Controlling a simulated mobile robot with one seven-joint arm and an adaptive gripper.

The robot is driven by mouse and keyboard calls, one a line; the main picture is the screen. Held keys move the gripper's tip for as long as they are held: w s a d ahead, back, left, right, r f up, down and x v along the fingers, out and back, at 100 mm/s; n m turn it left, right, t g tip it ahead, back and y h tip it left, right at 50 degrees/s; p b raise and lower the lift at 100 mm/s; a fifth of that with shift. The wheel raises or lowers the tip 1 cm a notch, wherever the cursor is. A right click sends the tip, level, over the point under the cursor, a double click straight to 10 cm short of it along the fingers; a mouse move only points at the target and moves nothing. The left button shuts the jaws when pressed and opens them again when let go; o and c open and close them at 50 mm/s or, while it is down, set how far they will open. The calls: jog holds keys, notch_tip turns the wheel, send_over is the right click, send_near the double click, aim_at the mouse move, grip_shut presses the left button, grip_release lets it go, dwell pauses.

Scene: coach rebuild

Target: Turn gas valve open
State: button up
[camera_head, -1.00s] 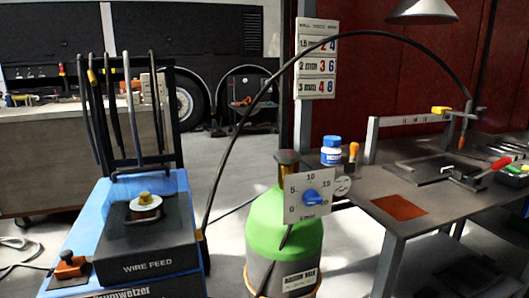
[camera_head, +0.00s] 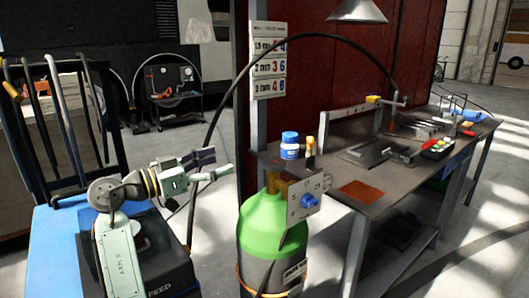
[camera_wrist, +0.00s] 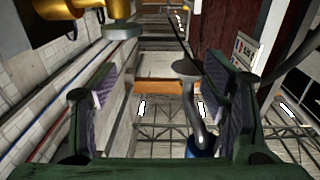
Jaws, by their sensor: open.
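The green gas cylinder (camera_head: 272,222) stands in front of the workbench. A pale dial panel (camera_head: 296,203) with a blue knob (camera_head: 309,202) sits at its top, seen at a slant; the dial marks are hard to read. My gripper (camera_head: 222,163) is up and left of the cylinder, over the wire feed unit, with its fingers pointing right. Its fingers are apart and touch neither knob nor panel. In the wrist view, my gripper (camera_wrist: 158,95) shows two spread fingers with nothing held between them. I cannot make out the knob there.
The dark wire feed unit (camera_head: 155,260) is at lower left, partly behind my arm. The workbench (camera_head: 330,178) holds a blue-white jar (camera_head: 289,145), an orange plate (camera_head: 361,190) and clamps. A black hose (camera_head: 330,36) arches over the cylinder. Floor at right is clear.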

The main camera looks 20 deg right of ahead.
aim_at(273, 160)
jog(key=d+g+p, duration=0.1)
jog(key=d, duration=0.3)
jog(key=s+d+m+g+p, duration=0.1)
jog(key=d, duration=0.3)
jog(key=s+d+m+g+p, duration=0.1)
jog(key=d, duration=0.3)
jog(key=shift+d+f+g, duration=0.25)
jog(key=shift+d+g, duration=0.05)
jog(key=shift+g, duration=0.1)
jog(key=shift+w+d+f+p, duration=0.1)
jog(key=shift+d+p, duration=0.2)
jog(key=shift+d, duration=0.45)
jog(key=shift+c, duration=0.3)
jog(key=c, duration=1.1)
